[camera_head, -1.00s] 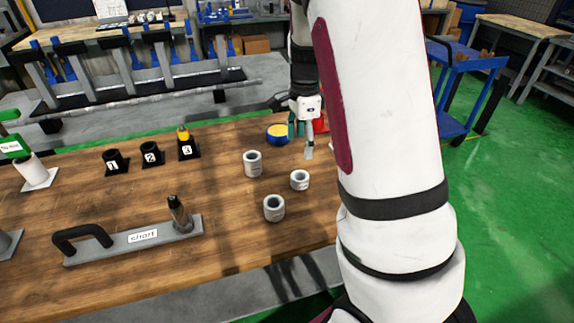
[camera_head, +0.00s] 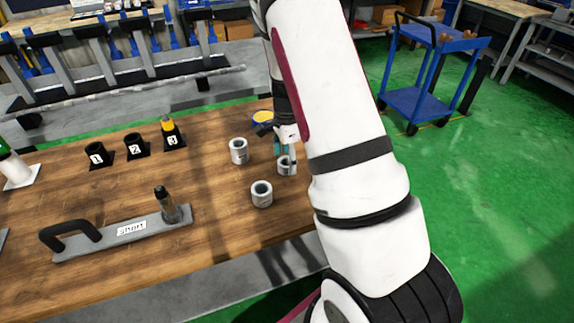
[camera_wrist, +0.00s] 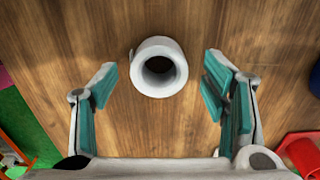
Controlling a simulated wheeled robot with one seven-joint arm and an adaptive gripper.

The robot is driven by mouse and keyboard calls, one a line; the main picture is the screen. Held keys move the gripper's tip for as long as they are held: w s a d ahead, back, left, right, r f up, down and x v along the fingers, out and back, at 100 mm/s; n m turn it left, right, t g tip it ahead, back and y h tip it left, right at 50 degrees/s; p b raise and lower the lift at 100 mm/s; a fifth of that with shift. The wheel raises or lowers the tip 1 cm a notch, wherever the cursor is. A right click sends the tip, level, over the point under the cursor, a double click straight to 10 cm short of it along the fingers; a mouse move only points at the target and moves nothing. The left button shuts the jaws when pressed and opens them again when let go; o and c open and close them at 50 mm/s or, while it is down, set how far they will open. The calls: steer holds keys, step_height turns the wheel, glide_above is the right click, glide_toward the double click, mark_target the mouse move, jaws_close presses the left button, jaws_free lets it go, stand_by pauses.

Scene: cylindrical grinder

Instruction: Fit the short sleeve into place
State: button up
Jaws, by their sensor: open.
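Three light grey hollow sleeves stand upright on the wooden table in the head view: the short sleeve (camera_head: 286,168), a taller one (camera_head: 239,151) to its left, and another (camera_head: 261,196) nearer the front edge. My gripper (camera_head: 287,150) is at the short sleeve and partly covers it. In the wrist view my gripper (camera_wrist: 160,85) is open, its teal pads on either side of a sleeve (camera_wrist: 145,82) seen from above, with gaps on both sides. A grey fixture (camera_head: 95,246) labelled "short", with a black handle, carries an upright dark post (camera_head: 166,206).
Black holders 1 (camera_head: 97,157), 2 (camera_head: 137,148) and 3 (camera_head: 173,138) stand at the back left; 3 holds a yellow-topped piece. A yellow-and-blue round item (camera_head: 263,117) lies behind my gripper. A red item (camera_wrist: 302,152) shows at lower right in the wrist view.

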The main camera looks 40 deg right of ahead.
steer(key=shift+f, duration=0.9)
steer(key=c, duration=1.4)
steer(key=shift+r, duration=0.15)
